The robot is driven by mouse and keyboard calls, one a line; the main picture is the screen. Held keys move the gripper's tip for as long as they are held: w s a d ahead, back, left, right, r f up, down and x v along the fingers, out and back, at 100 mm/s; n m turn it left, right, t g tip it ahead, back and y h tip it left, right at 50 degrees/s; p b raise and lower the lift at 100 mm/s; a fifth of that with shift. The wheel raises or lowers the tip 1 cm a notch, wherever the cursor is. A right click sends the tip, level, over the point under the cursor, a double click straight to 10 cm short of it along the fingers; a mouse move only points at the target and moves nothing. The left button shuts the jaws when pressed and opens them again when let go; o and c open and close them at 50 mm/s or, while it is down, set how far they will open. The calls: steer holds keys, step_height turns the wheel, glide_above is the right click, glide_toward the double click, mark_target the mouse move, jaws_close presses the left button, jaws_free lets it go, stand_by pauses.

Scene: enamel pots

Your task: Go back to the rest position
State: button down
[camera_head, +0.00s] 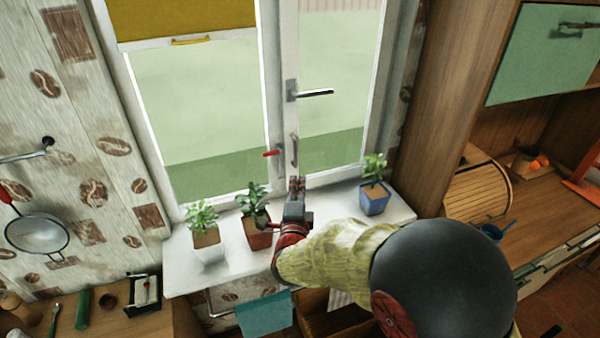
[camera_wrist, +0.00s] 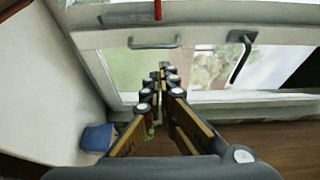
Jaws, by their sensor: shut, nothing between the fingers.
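My gripper (camera_head: 297,186) is in front of the window, above the white windowsill, to the right of the plant in the red-brown pot. In the wrist view my gripper (camera_wrist: 160,72) shows its two fingers drawn together at the tips, with nothing held between them. My arm reaches in from the lower right of the head view and hides part of the sill.
On the windowsill (camera_head: 337,232) stand plants in a white pot (camera_head: 208,245), a red-brown pot (camera_head: 258,234) and a blue pot (camera_head: 374,202). The blue pot also shows in the wrist view (camera_wrist: 97,137). The window handle (camera_head: 316,93) sticks out. A wooden cabinet (camera_head: 450,85) stands right.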

steer(key=s+d+r+n+g+y, duration=0.4)
steer(key=s+r+n+g, duration=0.25)
steer(key=s+n, duration=0.4)
steer(key=s+d+f+n+g+h, duration=0.1)
steer(key=s+d+n, duration=0.3)
steer(key=s, duration=0.9)
steer(key=s+d+f+n+g+h, duration=0.1)
steer(key=s+d+n+g, duration=0.3)
steer(key=s+d, duration=0.4)
steer(key=s, duration=0.5)
steer(key=shift+g, duration=0.35)
steer(key=c, duration=2.6)
jaws_free()
steer(key=shift+n, duration=0.25)
